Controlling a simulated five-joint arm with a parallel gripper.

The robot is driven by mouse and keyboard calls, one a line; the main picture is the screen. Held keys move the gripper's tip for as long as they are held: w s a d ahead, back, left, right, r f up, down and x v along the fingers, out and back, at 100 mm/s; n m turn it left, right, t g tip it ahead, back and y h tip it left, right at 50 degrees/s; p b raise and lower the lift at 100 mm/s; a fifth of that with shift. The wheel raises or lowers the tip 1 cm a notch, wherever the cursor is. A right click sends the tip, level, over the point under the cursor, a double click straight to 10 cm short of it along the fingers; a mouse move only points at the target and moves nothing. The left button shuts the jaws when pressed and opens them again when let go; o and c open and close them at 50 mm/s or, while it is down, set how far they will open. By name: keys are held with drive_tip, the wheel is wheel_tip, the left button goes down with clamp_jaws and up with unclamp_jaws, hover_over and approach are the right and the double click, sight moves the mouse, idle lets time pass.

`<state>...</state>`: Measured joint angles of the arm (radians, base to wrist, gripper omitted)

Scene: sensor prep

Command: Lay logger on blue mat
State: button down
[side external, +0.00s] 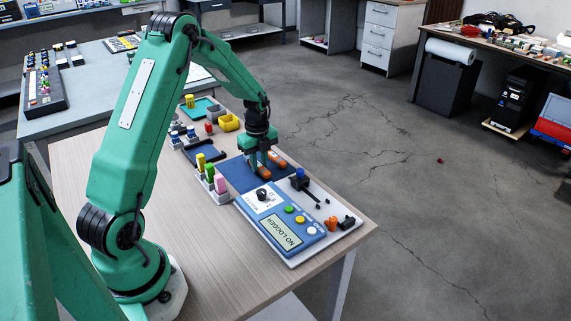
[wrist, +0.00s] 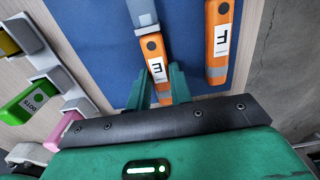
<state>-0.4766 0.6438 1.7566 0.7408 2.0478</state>
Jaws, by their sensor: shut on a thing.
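My gripper (wrist: 164,86) is shut on an orange logger (wrist: 155,46) with a grey end and a white label. One finger is on each side of it. A second orange logger (wrist: 219,45) with a white label lies to its right, apart from my gripper. The blue mat (wrist: 92,30) is beneath the held logger; I cannot tell if the logger touches it. In the side external view my gripper (side external: 261,168) is low over the blue mat (side external: 234,174), with orange parts (side external: 278,157) just beside it. The held logger is mostly hidden there.
A blue and white reader (side external: 283,222) with coloured buttons and a "NO LOGGER" display stands in front of the mat. Yellow, green and pink marked sticks (side external: 211,173) stand to its left. A yellow bin (side external: 228,122) and a green tray (side external: 199,109) are behind. The table's right edge is close.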

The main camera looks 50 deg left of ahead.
sight(259, 165)
drive_tip(key=shift+f, duration=0.1)
drive_tip(key=c, duration=1.3)
unclamp_jaws()
drive_tip(key=shift+o, duration=0.2)
wheel_tip(259, 165, up, 12)
